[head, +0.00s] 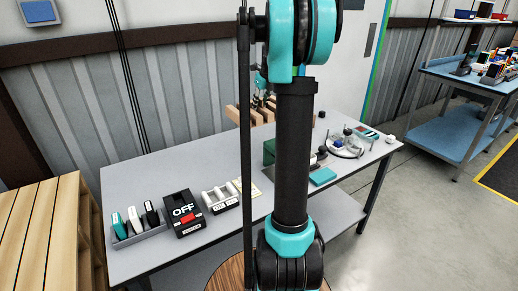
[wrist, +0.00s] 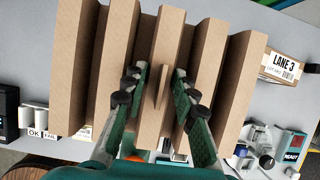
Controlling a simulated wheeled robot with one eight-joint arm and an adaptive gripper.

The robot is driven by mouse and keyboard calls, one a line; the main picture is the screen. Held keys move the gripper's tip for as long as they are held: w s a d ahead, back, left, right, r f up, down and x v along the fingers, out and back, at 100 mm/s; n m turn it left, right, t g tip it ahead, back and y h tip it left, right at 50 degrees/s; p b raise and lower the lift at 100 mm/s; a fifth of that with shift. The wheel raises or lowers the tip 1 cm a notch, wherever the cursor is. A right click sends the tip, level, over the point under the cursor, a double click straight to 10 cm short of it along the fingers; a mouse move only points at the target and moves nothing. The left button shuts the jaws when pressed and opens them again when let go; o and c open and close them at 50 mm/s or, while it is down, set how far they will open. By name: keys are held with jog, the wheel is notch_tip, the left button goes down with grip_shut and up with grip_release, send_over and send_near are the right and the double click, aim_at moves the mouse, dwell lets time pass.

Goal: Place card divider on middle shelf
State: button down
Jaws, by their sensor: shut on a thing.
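My gripper (wrist: 160,84) points down at a row of tilted brown cardboard pieces, its two green-padded fingers on either side of a thin upright brown card, which looks like the card divider (wrist: 162,92). The fingers are closed on this card, between the neighbouring cartons (wrist: 118,50). In the head view the cartons (head: 234,114) show partly behind my arm, and my gripper (head: 263,90) is small and above them. A blue rack at the right has several levels; its middle shelf (head: 440,68) carries assorted items toward the right.
A LANE 3 box (wrist: 283,66) lies right of the cartons. Open floor separates table and rack.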

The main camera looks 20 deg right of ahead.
notch_tip(320, 180, down, 20)
jog(key=shift+r, duration=0.25)
dwell(0.3)
jog(key=shift+f, duration=0.1)
jog(key=c, duration=1.2)
grip_release()
